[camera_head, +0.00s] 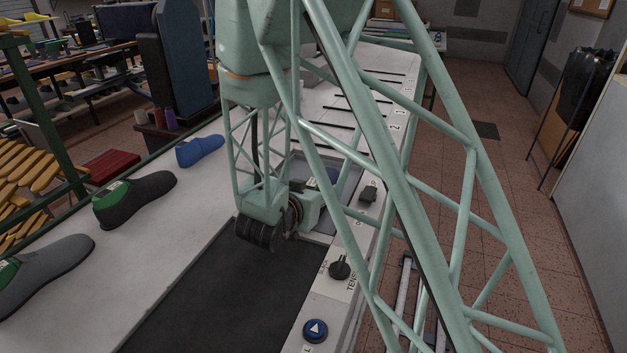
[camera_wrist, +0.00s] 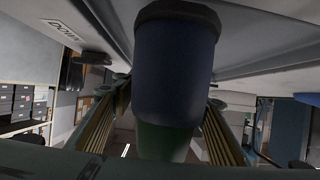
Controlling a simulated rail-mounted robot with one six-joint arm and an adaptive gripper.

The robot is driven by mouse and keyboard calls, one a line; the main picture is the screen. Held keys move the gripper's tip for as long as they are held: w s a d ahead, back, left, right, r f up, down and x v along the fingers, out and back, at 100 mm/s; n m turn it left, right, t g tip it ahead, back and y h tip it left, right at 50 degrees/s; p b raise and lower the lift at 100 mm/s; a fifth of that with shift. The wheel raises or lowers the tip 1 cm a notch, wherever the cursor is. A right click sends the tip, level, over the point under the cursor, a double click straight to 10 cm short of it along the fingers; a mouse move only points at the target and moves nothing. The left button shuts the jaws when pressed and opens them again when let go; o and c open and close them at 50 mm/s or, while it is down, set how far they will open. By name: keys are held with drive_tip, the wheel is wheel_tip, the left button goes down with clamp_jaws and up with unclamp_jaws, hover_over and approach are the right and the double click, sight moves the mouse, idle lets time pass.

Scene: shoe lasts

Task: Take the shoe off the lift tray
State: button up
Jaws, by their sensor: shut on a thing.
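A dark blue shoe (camera_wrist: 177,65) with a black edge fills the middle of the wrist view, with its green last (camera_wrist: 165,142) nearest me. My gripper (camera_wrist: 163,125) has ribbed fingers on both sides of the green part and is shut on it. In the head view, my arm hides the gripper; a small dark blue patch (camera_head: 334,174), probably the shoe, shows beside my wrist. It is over a grey recessed area (camera_head: 350,188) in the bench, probably the lift tray. I cannot tell whether the shoe touches the tray.
A blue shoe (camera_head: 200,150), a black shoe (camera_head: 135,198) and a grey shoe (camera_head: 48,270) stand along the left of the white bench. A dark belt (camera_head: 220,300) runs along the near bench. Black knobs (camera_head: 339,268) and a blue arrow button (camera_head: 315,330) line its right edge.

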drive_tip(key=shift+s+d+r+p, duration=0.15)
drive_tip(key=shift+s+d, duration=0.25)
drive_tip(key=shift+s, duration=0.7)
drive_tip(key=shift+s+d+r+p, duration=0.1)
drive_tip(key=shift+s+d, duration=0.35)
drive_tip(key=shift+s, duration=0.6)
drive_tip(key=shift+s+d+r+p, duration=0.15)
drive_tip(key=shift+s+d, duration=0.25)
drive_tip(key=shift+s, duration=0.7)
drive_tip(key=shift+w, duration=0.1)
